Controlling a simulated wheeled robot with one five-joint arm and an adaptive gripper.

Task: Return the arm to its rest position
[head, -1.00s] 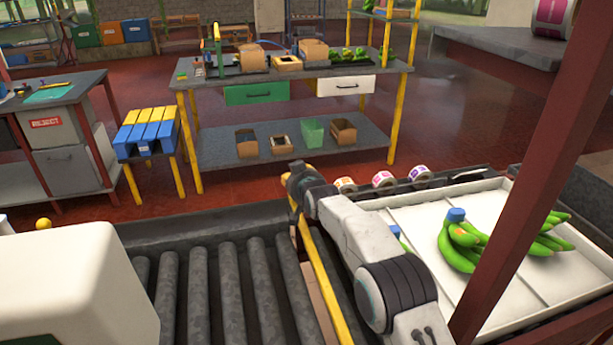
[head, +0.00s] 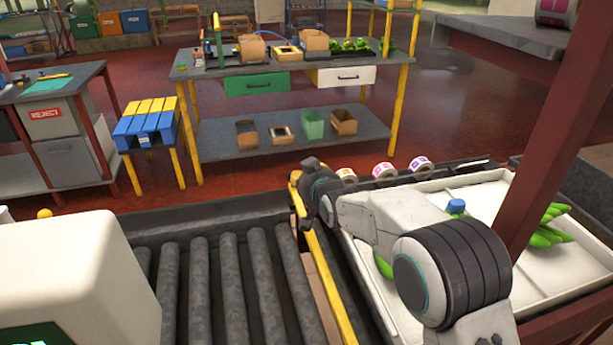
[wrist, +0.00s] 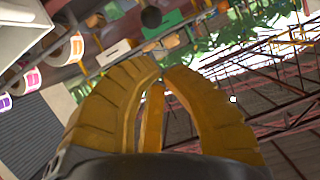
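My arm (head: 375,215) reaches away from the lower right in the head view, folded over the near left edge of the white tray (head: 590,275). Its dark wrist end is beside the yellow rail, and my gripper's fingers cannot be made out clearly there. In the wrist view my gripper (wrist: 161,67) has ribbed yellow fingers whose tips come nearly together, with nothing between them.
Green bananas (head: 548,232) lie in the tray, partly hidden by my arm. A red post (head: 560,130) stands close on the right. Label rolls (head: 383,170) sit behind the tray. A roller conveyor (head: 235,280) lies left of the yellow rail (head: 325,265). A workbench (head: 290,72) stands beyond open floor.

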